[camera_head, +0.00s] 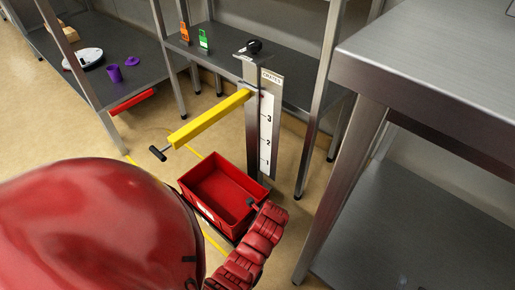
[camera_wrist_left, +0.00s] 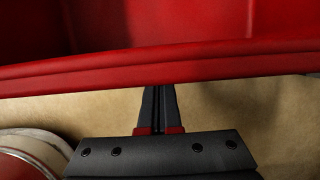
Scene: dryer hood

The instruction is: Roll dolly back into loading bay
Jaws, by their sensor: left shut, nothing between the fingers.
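A red crate (camera_head: 213,207) stands upright on a low dark dolly (camera_head: 205,216), mostly hidden under it, in the head view. A grey post (camera_head: 252,130) with a numbered white scale (camera_head: 266,125) rises just behind the crate. Yellow floor lines (camera_head: 216,242) run beside the dolly. My left gripper (camera_head: 251,203) is at the crate's right rim; its fingertips show shut and empty in the left wrist view (camera_wrist_left: 158,92), at the crate's wall (camera_wrist_left: 200,60). I cannot tell whether they touch it. My right gripper does not show.
Metal shelving (camera_head: 180,60) stands behind, and a steel table (camera_head: 430,70) stands at the right. Bare floor (camera_head: 75,140) lies to the left.

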